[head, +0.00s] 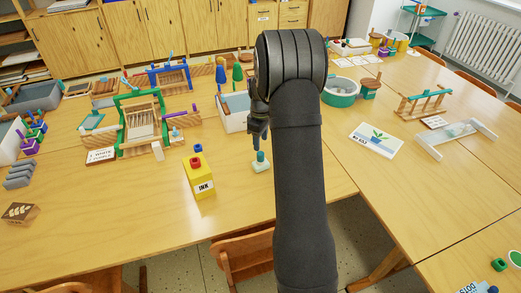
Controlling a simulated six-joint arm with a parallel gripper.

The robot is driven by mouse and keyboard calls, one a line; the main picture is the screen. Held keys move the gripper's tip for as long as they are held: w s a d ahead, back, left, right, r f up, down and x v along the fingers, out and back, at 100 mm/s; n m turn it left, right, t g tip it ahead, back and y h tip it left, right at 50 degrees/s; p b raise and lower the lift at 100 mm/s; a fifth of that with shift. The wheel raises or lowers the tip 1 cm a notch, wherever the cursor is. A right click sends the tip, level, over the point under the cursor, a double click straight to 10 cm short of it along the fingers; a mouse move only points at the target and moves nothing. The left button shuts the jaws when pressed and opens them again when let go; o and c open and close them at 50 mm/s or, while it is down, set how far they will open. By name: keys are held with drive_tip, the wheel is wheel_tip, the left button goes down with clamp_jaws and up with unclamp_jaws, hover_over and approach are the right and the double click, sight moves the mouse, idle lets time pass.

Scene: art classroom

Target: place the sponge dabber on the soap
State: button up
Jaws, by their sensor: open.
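My gripper (258,138) points down over the near-middle of the table, its fingers partly hidden by my arm. It is open. Just below the fingertips a small pale green block (262,167) sits on the table with a darker teal knob-like piece (261,156) upright on top. This looks like the sponge dabber and the soap, but the view is too small to tell whether they are two things or one. The fingers look close above the teal piece; I cannot tell whether they touch it.
A green loom frame (140,123) stands further left. A teal tub (340,92) and a picture card (376,140) lie right of my arm. The front table edge is bare.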

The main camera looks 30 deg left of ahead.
sight(261, 153)
drive_tip(key=shift+r, duration=2.2)
wheel_tip(261, 153, down, 12)
drive_tip(key=shift+r, duration=1.75)
